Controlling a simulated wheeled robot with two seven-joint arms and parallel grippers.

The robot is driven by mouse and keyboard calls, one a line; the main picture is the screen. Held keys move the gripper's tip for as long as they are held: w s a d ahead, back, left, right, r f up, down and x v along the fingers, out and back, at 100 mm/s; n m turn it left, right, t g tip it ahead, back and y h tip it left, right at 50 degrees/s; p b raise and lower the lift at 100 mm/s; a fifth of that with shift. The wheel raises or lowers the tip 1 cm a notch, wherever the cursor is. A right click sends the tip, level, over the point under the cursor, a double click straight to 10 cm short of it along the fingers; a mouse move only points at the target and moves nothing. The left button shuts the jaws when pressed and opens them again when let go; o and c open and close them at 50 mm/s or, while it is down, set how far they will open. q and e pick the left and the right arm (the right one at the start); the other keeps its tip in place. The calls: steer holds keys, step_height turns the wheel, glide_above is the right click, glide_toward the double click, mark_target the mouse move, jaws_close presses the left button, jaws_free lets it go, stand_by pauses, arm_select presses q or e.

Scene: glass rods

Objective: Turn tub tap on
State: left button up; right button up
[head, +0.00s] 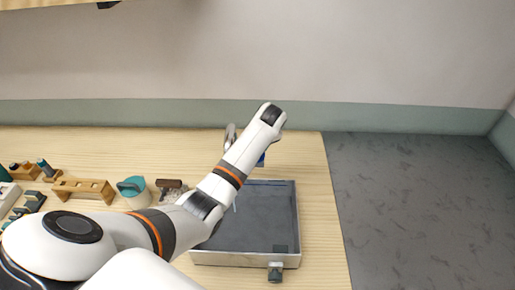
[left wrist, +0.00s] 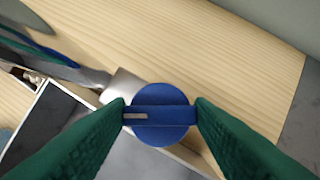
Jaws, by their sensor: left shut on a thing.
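The tub tap's blue knob (left wrist: 162,133) is round with a raised grip bar that has a pale mark. The green fingers of my left gripper (left wrist: 160,114) are shut on the two ends of this bar. In the head view a small blue part (head: 261,160) shows beside my left arm, and the gripper itself is hidden behind the arm. The metal spout (head: 230,135) stands behind the tub (head: 296,225), a grey-lined rectangular basin. The tub's wall also shows in the left wrist view (left wrist: 24,128). My right gripper is not in view.
A small grey fitting (head: 275,271) sits on the tub's front wall. At left on the wooden counter (head: 150,150) are a teal-lidded cup (head: 137,192), a wooden rack (head: 84,189) and small items. My left arm crosses above the tub. Counter space right of the tub is clear.

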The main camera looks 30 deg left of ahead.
arm_select(q)
steer(key=n+g, duration=0.1)
steer(key=n, duration=0.2)
steer(key=shift+w, duration=0.1)
steer(key=n+g+b, duration=0.1)
steer(key=n, duration=0.1)
steer(key=shift+w+d+n+y, duration=0.1)
steer(key=shift+n+y, duration=0.2)
steer(key=n+g+b, duration=0.1)
steer(key=n, duration=0.1)
steer(key=n+b, duration=0.2)
steer(key=shift+w+f+g, duration=0.1)
steer(key=shift+f+g, duration=0.05)
steer(key=shift+g, duration=0.25)
steer(key=shift+n+g+b, duration=0.3)
steer(key=shift+n+b, duration=0.85)
steer(key=shift+n, duration=0.15)
steer(key=shift+r, duration=0.25)
steer(key=o, duration=1)
